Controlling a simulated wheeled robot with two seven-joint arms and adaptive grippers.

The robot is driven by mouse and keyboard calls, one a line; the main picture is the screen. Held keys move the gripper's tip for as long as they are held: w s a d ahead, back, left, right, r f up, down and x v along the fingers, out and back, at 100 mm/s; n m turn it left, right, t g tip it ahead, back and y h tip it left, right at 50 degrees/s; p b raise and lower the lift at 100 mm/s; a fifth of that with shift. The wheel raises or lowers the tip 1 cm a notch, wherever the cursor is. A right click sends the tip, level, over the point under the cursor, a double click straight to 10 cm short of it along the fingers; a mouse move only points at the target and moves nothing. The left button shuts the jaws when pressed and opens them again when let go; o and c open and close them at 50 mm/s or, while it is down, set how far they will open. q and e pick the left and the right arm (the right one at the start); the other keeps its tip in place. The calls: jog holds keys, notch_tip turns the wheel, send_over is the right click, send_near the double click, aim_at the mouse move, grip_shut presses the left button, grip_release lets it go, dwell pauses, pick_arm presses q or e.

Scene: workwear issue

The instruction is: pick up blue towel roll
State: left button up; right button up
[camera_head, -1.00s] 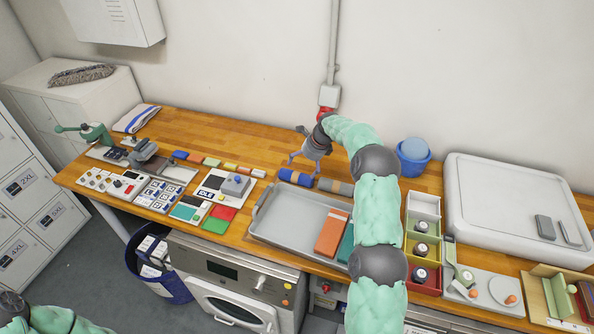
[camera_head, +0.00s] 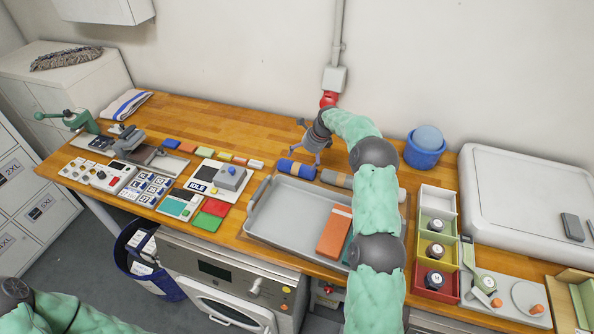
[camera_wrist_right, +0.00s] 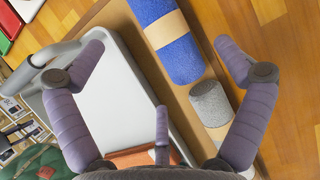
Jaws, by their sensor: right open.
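The blue towel roll (camera_head: 296,168), with a tan band around its middle, lies on the wooden counter at the back edge of the grey tray. In the right wrist view the blue towel roll (camera_wrist_right: 180,50) lies slanted at the upper middle. My right gripper (camera_head: 303,148) is open and empty, with its fingers spread over the back of the counter near the roll. In the right wrist view my right gripper (camera_wrist_right: 160,58) frames the roll's near end between its spread fingers, with no clear contact. My left gripper is out of view.
A grey roll (camera_head: 336,179) lies just right of the blue one, and the grey tray (camera_head: 258,222) is in front. An orange box (camera_head: 334,232) lies in the tray. A blue tub (camera_head: 424,158) stands further right.

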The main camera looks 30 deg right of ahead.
aim_at(297, 168)
jog(key=x, duration=0.8)
jog(key=shift+a+f, duration=0.2)
jog(key=shift+f, duration=0.25)
jog(key=c, duration=1.3)
